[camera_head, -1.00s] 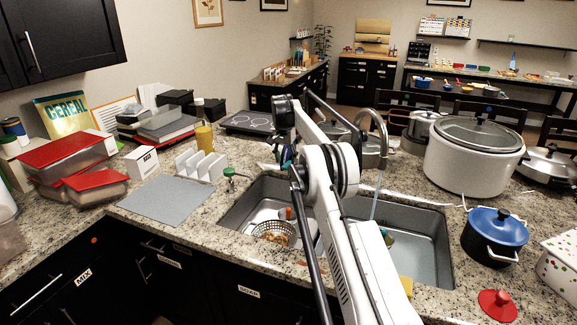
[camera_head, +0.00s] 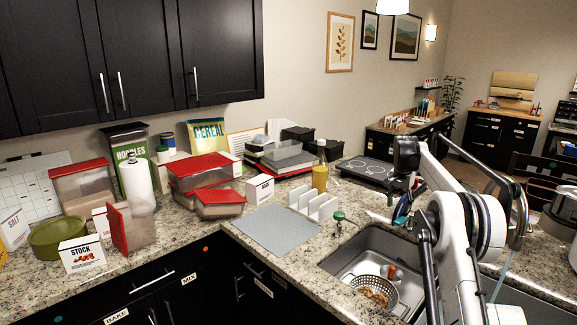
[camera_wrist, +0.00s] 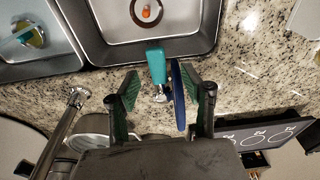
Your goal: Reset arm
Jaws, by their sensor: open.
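My gripper (camera_wrist: 160,92) is open in the wrist view, its two green-padded fingers apart. A teal handle-like piece (camera_wrist: 156,66) and a thin blue piece (camera_wrist: 178,95) show between the fingers; I cannot tell whether they touch them. In the head view my gripper (camera_head: 402,205) is above the counter behind the sink, partly hidden by my arm. The sink (camera_head: 362,246) lies below and in front of it, and its basin (camera_wrist: 98,50) also shows in the wrist view.
A metal colander (camera_head: 372,290) sits in the sink. A green-topped fixture (camera_head: 339,216) stands at the sink's edge. A grey mat (camera_head: 268,232) is bare; red-lidded containers (camera_head: 205,172) crowd the left counter.

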